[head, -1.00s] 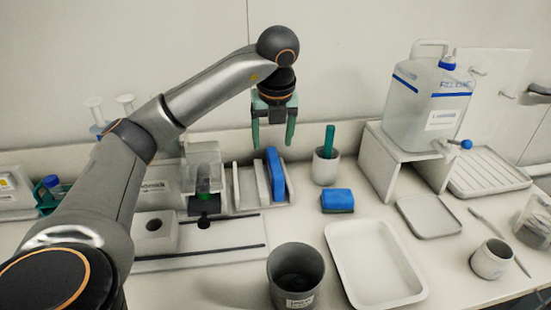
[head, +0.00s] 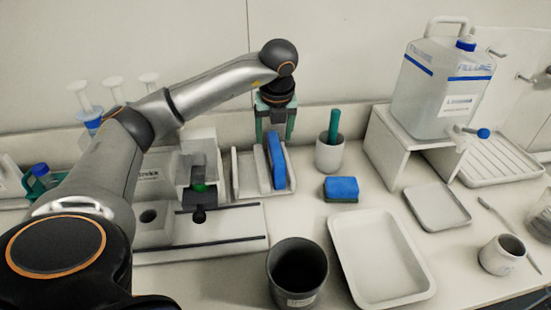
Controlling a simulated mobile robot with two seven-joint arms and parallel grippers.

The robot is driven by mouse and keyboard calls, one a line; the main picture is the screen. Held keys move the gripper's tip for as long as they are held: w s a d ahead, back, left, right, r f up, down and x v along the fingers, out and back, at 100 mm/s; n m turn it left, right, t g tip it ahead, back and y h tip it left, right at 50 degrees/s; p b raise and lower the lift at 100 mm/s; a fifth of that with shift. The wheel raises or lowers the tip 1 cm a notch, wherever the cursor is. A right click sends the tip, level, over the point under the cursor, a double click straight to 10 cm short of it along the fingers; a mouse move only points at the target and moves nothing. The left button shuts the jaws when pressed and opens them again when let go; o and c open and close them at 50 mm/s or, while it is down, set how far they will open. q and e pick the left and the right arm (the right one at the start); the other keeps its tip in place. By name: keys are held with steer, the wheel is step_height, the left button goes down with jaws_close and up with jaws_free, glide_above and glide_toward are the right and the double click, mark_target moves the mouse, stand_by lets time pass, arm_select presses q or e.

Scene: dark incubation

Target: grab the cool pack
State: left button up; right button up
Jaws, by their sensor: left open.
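The cool pack appears to be the blue slab (head: 276,160) standing on edge in a white slotted rack (head: 236,180) near the back wall. My left gripper (head: 275,134) points down at the top of the slab, with its two green fingers apart, one to each side of the slab's upper end in the picture. It is open and holds nothing. I cannot tell whether the fingers are level with the slab's top or behind it. My right gripper is not in view.
A white cup with a green tool (head: 329,156) and a blue sponge-like block (head: 341,188) are right of the rack. A dark beaker (head: 297,276) and a white tray (head: 345,270) are in front. A jug (head: 440,90) stands on a stand.

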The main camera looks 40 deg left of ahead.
mark_target(275, 147)
arm_select(q)
steer(key=x, duration=0.4)
steer(key=shift+w+d+f+p, duration=0.1)
steer(key=shift+w+f+p, duration=0.15)
steer(key=shift+f+p, duration=0.1)
jaws_close()
steer(key=shift+r, duration=0.1)
stand_by(1.0)
